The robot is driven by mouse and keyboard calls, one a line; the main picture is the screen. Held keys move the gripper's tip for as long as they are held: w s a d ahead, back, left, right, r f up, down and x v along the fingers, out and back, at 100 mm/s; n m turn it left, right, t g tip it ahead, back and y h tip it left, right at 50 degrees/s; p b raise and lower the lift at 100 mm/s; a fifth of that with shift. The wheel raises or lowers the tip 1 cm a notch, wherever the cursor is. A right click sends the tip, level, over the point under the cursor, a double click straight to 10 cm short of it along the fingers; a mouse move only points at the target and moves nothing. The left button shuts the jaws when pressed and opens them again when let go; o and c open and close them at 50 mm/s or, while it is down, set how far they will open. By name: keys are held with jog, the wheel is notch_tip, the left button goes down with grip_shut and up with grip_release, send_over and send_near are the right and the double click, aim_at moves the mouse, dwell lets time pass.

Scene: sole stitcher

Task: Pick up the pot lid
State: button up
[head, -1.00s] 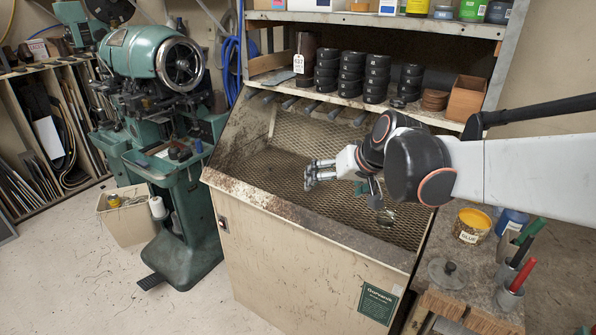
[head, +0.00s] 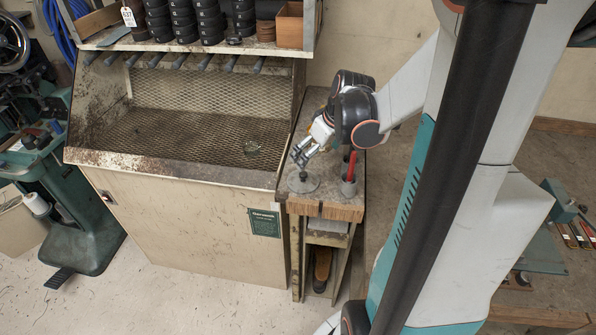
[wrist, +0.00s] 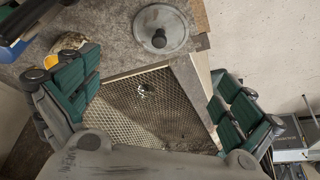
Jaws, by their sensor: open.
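The pot lid, a grey round disc with a dark knob, lies flat on the narrow worn bench in the head view (head: 311,185). It also shows at the top of the wrist view (wrist: 175,38). My gripper (head: 299,158) is above the bench, close to the lid's far side. In the wrist view its green-padded fingers (wrist: 158,100) are spread wide with nothing between them. The lid lies beyond the fingers there, not between them. The exact gap between fingertips and knob is hard to tell.
The mesh-bottomed booth (head: 200,130) adjoins the bench on the left, with a small glass-like item (head: 251,148) on its mesh. A cup with a red-handled tool (head: 349,180) stands just right of the lid. A yellow-topped pot (wrist: 92,56) shows in the wrist view.

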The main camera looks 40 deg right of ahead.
aim_at(303, 173)
jog(key=b+x, duration=0.3)
jog(key=x, duration=1)
jog(key=shift+d+f+b, duration=0.1)
jog(key=shift+f+b, duration=0.1)
jog(key=shift+b, duration=0.1)
jog(key=shift+c, duration=0.2)
jog(key=shift+s, duration=0.15)
jog(key=c, duration=1.3)
